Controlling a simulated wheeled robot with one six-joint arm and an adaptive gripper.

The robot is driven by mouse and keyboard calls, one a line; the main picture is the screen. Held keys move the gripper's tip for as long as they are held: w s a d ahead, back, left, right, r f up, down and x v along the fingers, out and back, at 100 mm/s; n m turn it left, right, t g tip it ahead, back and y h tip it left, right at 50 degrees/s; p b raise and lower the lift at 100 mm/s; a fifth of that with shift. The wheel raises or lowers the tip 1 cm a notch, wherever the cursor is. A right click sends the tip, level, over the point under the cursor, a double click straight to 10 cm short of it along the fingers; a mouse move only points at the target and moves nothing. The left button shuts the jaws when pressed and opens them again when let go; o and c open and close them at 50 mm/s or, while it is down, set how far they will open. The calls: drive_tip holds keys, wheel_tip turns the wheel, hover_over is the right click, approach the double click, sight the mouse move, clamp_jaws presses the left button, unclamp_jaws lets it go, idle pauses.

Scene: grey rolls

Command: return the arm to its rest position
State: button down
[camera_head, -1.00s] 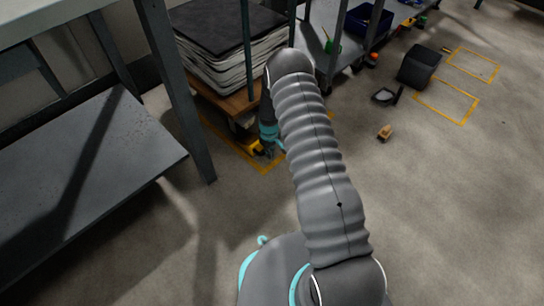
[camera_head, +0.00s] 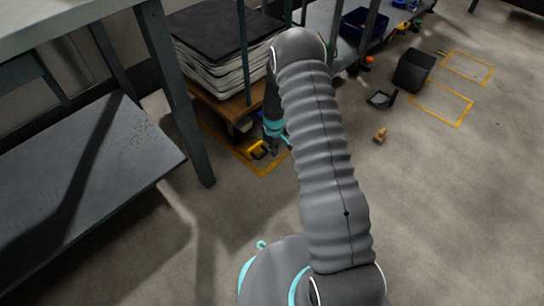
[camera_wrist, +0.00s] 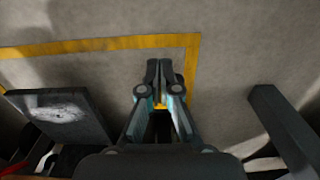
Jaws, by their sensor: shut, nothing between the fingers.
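My arm reaches away from my base in the head view, bends over at the top and hangs down behind its ribbed link. My gripper (camera_head: 274,150) is low, beside the stacked trolley and partly hidden by the arm. In the wrist view my gripper (camera_wrist: 160,68) has its two dark fingers together, pointing at the bare floor, with nothing held between the tips. A small yellow object (camera_head: 256,149) is close to the gripper's left in the head view; I cannot tell whether they touch.
A wooden trolley with a stack of sheets (camera_head: 225,75) stands behind the gripper. A grey workbench shelf (camera_head: 80,175) is at left. A black bin (camera_head: 413,68), a dustpan (camera_head: 380,99) and a small brown block (camera_head: 380,136) are on the floor at right. Floor at lower right is clear.

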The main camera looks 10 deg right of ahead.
drive_tip(key=shift+r, duration=1)
